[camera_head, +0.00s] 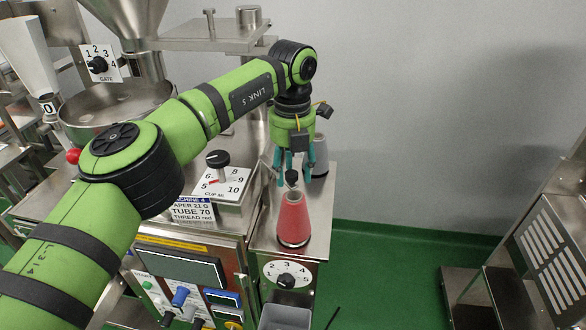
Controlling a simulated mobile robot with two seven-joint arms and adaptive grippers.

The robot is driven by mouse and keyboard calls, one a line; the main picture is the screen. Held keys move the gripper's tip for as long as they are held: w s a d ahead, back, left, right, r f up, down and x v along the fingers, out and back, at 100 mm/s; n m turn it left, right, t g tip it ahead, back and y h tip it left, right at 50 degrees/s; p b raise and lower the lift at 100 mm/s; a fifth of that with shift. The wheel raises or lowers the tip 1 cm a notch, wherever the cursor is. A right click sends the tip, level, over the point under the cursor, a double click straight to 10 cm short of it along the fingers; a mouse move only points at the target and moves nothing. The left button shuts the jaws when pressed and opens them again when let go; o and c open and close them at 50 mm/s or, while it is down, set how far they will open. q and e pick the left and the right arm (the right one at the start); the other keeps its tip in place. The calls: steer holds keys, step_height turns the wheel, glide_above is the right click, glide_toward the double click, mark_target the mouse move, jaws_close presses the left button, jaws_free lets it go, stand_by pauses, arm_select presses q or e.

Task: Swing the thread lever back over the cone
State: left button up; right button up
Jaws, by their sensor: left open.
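A red thread cone (293,222) stands upright on the metal side shelf of the machine. My left gripper (294,175) points down just above and behind the cone's tip, with its teal fingers apart. A small black knob (292,178) shows between the fingers, close to the cone's tip. It looks like the end of the thread lever, but the lever's arm is hidden or too small to make out. I cannot tell whether the fingers touch the knob. My right gripper is out of view.
A grey cone (320,156) stands behind my gripper on the same shelf. A cup dial box (222,185) is left of the gripper. A numbered dial (287,275) and a grey bin (285,317) are below the cone.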

arm_select(q)
step_height(320, 180, up, 7)
steer(key=shift+d+r, duration=0.15)
stand_by(0.4)
